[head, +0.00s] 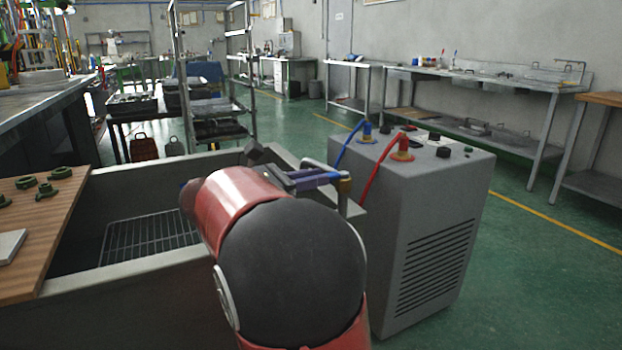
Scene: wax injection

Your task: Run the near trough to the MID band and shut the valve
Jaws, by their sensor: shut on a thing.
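The near trough (190,168) is a deep grey metal basin at the left and centre, with a wire rack (150,238) in its bottom. No liquid level or band marks can be made out. A purple-blue lever (318,179) sits by the trough's right end, beside a brass-coloured fitting (345,186); it appears to be the valve handle. My gripper (284,180) is mostly hidden behind my red and black arm. Its visible dark part is at the left end of the lever, and it appears shut on it. The arm also hides the trough's front right part.
A grey cabinet (440,240) with red (382,170) and blue (348,143) hoses stands right of the trough. A wooden board (40,235) with several green parts (62,172) lies at left. A metal rack (215,75) stands behind. Green floor is free at right.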

